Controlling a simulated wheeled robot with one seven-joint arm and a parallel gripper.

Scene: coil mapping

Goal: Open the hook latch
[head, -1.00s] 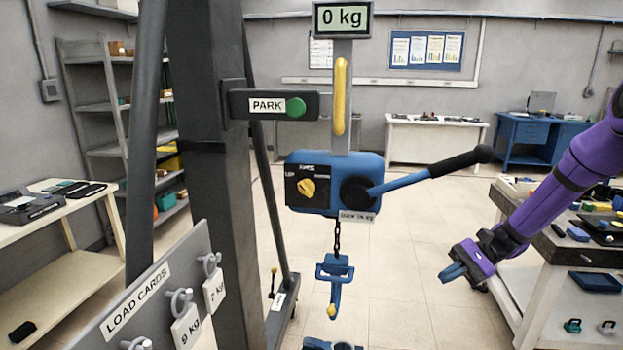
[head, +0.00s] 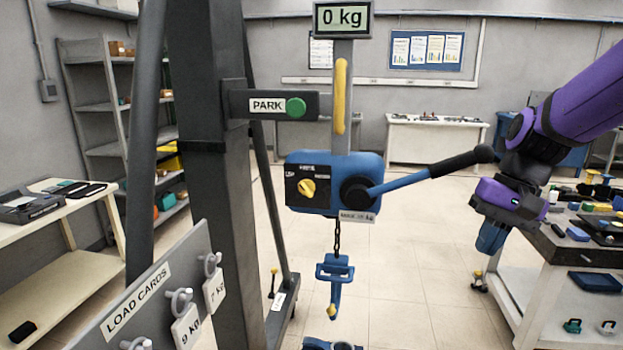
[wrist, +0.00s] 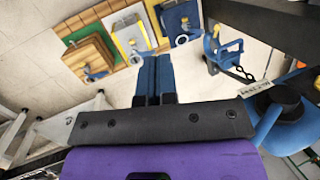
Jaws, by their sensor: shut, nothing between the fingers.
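The blue hook (head: 333,282) with its latch hangs from a dark chain below the blue hoist body (head: 335,175) in the head view. It also shows in the wrist view, where the hook (wrist: 222,50) is at the upper right, with the chain running down to the hoist. My gripper (head: 490,240) is to the right of the hook and hoist in the head view, apart from both. Its blue fingers point down and are together, with nothing between them. In the wrist view the gripper fingers (wrist: 154,75) lie left of the hook. The latch's exact position is too small to tell.
A blue lever with a black grip (head: 440,171) sticks out right of the hoist, close to my arm. The dark post (head: 200,200) and load-card board (head: 150,300) stand left. A workbench (head: 540,275) is at right. Blocks with rings (wrist: 95,60) lie below the hook.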

